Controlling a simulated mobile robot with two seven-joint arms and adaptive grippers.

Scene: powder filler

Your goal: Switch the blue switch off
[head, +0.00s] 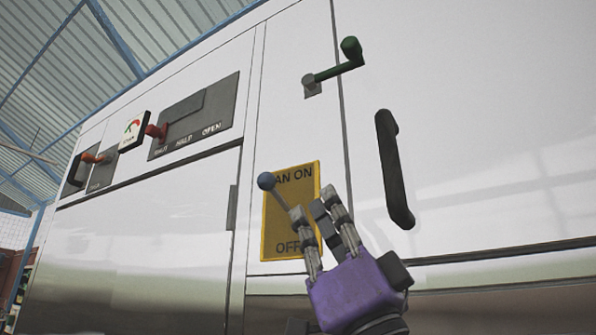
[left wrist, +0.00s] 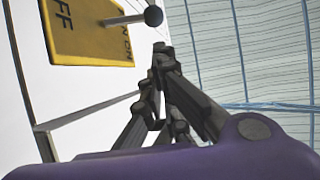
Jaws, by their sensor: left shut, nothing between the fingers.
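The blue switch (head: 266,181) is a lever with a round blue-grey knob on a yellow plate (head: 271,226) marked "ON" at the top and "OFF" at the bottom. Its knob sits at the plate's upper left edge, near the "ON" end. My left gripper (head: 316,206) is purple-bodied, shut and empty, in front of the plate's right side, below and right of the knob. It hides part of the plate and the lever's base. In the left wrist view the knob (left wrist: 153,16) shows just beyond the fingertips (left wrist: 161,54), with a gap between them. My right gripper is not in view.
A green crank handle (head: 338,71) sticks out above the plate. A black door handle (head: 394,170) stands to the right of my gripper.

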